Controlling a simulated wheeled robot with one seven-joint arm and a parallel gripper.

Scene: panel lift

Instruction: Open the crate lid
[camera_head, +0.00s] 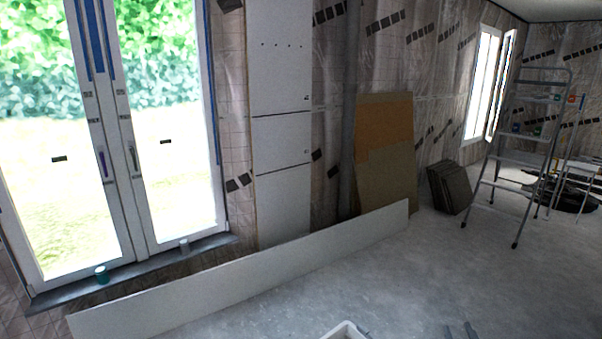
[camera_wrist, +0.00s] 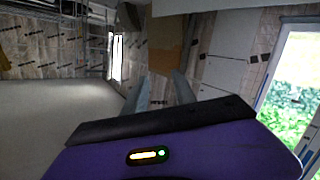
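No crate or lid can be made out with certainty. A white rim-like corner (camera_head: 345,331) shows at the bottom edge of the head view; most of it is cut off, so I cannot tell what it belongs to. My gripper (camera_wrist: 159,84) shows in the wrist view, which is upside down. Its two grey fingers stand apart with a gap between them and nothing visible in the gap. They point out into the room, toward the wall and leaning boards.
A long white panel (camera_head: 250,273) stands on edge across the floor below the window (camera_head: 120,130). Brown boards (camera_head: 385,150) and dark slabs (camera_head: 450,188) lean at the wall. A stepladder (camera_head: 522,150) stands right. Small dark prongs (camera_head: 459,331) show at the bottom edge. Mid-floor is clear.

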